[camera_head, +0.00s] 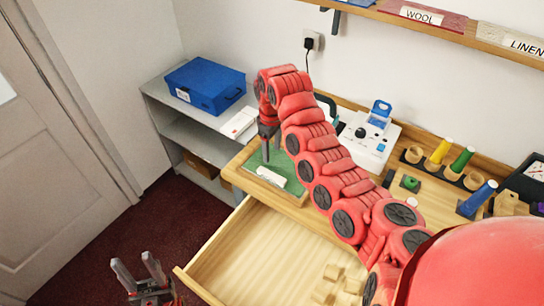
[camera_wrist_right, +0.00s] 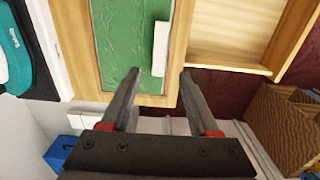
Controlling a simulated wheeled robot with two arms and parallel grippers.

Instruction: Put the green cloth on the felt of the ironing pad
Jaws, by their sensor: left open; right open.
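A flat, wrinkled green sheet (camera_head: 265,159), which looks like the green cloth, lies at the left end of the wooden counter. It also shows in the right wrist view (camera_wrist_right: 118,40), with a thin grey edge and wood around it. A white bar (camera_wrist_right: 161,48) lies on its right side. I cannot tell whether felt is under it. My right gripper (camera_wrist_right: 160,72) is open and empty, above the sheet's end, with the bar beyond its fingertips. It also shows in the head view (camera_head: 268,150). My left gripper (camera_head: 139,272) is open and empty, low over the floor.
An open drawer (camera_head: 260,262) holds several wooden blocks. A grey shelf (camera_head: 160,95) with a blue box (camera_head: 205,84) stands left of the counter. A white device (camera_head: 368,140) and coloured cylinders (camera_head: 462,158) stand behind my right arm.

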